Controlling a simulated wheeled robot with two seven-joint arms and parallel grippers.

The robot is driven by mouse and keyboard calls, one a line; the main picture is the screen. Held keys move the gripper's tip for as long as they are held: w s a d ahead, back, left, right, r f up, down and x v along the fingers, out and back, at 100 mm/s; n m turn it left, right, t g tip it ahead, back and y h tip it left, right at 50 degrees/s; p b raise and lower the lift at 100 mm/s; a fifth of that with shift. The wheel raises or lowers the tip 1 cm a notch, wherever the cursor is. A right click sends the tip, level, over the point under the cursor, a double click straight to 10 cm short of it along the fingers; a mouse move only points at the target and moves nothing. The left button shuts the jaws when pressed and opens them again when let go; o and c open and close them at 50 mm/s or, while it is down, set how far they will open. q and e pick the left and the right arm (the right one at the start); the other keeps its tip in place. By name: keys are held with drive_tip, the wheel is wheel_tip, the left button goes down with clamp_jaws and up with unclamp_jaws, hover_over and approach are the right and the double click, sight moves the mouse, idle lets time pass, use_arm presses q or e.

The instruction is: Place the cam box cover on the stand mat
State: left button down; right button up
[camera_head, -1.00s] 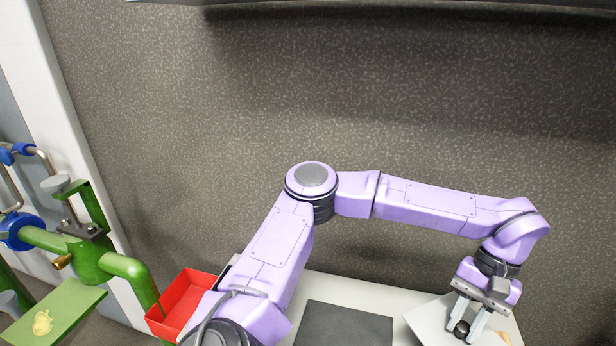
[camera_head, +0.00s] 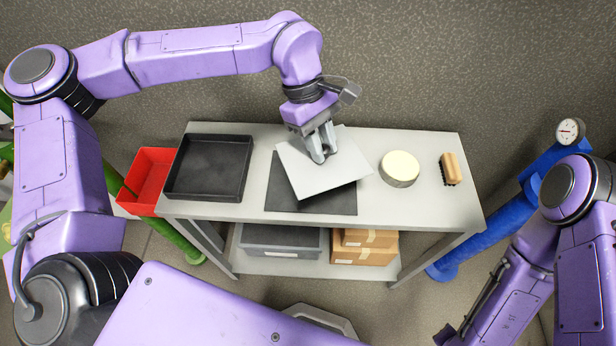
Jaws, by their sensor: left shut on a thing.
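The cam box cover (camera_head: 322,174) is a flat, light grey square plate, turned at an angle to the table. It is over the dark grey stand mat (camera_head: 312,203) and hides much of it; the cover's right and upper parts reach past the mat. I cannot tell whether the cover touches the mat. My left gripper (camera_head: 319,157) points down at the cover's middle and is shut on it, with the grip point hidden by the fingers. My right arm shows at the right edge, but its gripper is out of view.
On the table (camera_head: 433,205) stand a black tray (camera_head: 246,172) at left, a round cream-topped tin (camera_head: 400,168) and a brush (camera_head: 450,168) at right. A red bin (camera_head: 150,180) is beside the table. Boxes (camera_head: 364,247) and a grey crate (camera_head: 280,242) sit on the lower shelf.

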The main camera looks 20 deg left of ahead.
sight(309, 163)
use_arm(q)
drive_tip(key=s+d+n+t, duration=0.3)
drive_tip(key=s+d+n, duration=0.4)
drive_tip(key=d+n, duration=0.1)
drive_tip(key=shift+n, duration=0.3)
drive_tip(key=w+a+f, duration=0.1)
drive_tip(key=w+a, duration=0.1)
drive_tip(key=w+a+f+p, duration=0.1)
drive_tip(key=a, duration=0.1)
drive_tip(key=w+a+f+p, duration=0.1)
drive_tip(key=w+a, duration=0.1)
drive_tip(key=a, duration=0.1)
drive_tip(key=shift+w+a+f, duration=0.1)
drive_tip(key=shift+w+f, duration=0.1)
drive_tip(key=shift+w, duration=0.15)
drive_tip(key=w+a+f, duration=0.1)
drive_tip(key=f, duration=0.1)
drive_tip(key=w+a+f+p, duration=0.1)
drive_tip(key=f, duration=0.1)
drive_tip(key=w+a+f, duration=0.1)
drive_tip(key=a+f, duration=0.1)
drive_tip(key=f, duration=0.1)
drive_tip(key=shift+w+p, duration=0.15)
drive_tip(key=shift+p, duration=0.15)
wheel_tip(309, 163, down, 2)
drive_tip(key=shift+f, duration=0.4)
drive_tip(key=c, duration=0.9)
unclamp_jaws()
